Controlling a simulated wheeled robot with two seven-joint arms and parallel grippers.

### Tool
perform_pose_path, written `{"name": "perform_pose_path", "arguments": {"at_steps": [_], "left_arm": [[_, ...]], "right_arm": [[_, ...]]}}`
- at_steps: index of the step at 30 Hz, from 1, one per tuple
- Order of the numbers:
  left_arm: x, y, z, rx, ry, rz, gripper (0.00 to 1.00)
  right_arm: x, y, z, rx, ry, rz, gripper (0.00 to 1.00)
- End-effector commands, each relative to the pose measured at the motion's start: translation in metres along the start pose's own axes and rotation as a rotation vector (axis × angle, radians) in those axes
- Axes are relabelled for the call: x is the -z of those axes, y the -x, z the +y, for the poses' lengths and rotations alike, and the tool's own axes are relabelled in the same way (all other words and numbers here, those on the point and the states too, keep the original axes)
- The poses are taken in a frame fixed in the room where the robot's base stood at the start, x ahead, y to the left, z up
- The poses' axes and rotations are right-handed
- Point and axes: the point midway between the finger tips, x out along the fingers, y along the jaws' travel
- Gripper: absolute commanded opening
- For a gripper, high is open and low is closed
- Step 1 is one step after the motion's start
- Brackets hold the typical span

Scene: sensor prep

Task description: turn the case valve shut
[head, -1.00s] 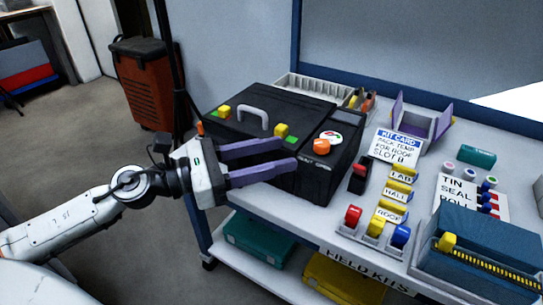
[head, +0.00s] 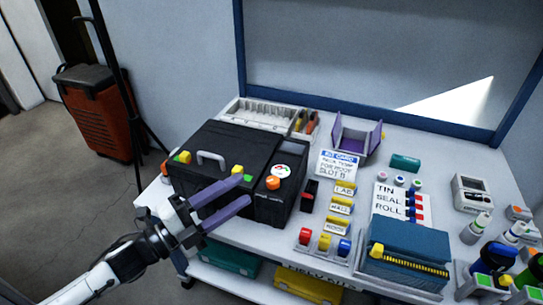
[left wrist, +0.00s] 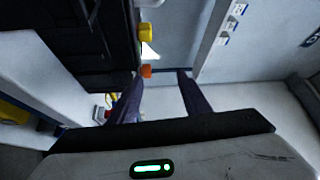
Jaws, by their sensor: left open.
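The black case (head: 212,153) stands closed on the bench, with a grey handle on its lid and yellow latches (head: 237,170). The case valve is an orange knob (head: 273,183) on the case's right section, just in front of a round gauge (head: 281,171). My left gripper (head: 245,190) is open and empty, its two purple fingers at the front of the case, pointing towards the knob and short of it. In the left wrist view an orange piece (left wrist: 146,71), probably the knob, shows near the left fingertip. My right gripper is not in view.
A kit card (head: 338,163) and a column of yellow labelled parts (head: 343,197) lie right of the case. Red, yellow and blue pieces (head: 325,242) stand in a tray near the front edge. A teal box (head: 408,243) stands further right. A slotted grey tray (head: 262,114) lies behind the case.

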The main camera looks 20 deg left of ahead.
Motion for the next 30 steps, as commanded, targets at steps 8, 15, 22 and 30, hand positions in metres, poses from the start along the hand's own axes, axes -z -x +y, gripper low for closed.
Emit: {"name": "perform_pose_path", "arguments": {"at_steps": [8, 15, 22, 30], "left_arm": [[0.02, -0.007, -0.006, 0.081, 1.018, -0.175, 0.43], [0.03, -0.006, 0.013, 0.135, 1.4, -0.256, 0.43], [0.024, -0.029, 0.018, 0.142, 1.423, -0.26, 0.43], [0.011, -0.077, 0.021, 0.14, 1.419, -0.259, 0.43]], "right_arm": [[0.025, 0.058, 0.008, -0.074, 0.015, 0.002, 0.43], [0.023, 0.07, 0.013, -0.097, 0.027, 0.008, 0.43], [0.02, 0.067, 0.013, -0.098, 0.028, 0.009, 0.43], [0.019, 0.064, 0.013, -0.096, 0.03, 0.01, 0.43]]}}
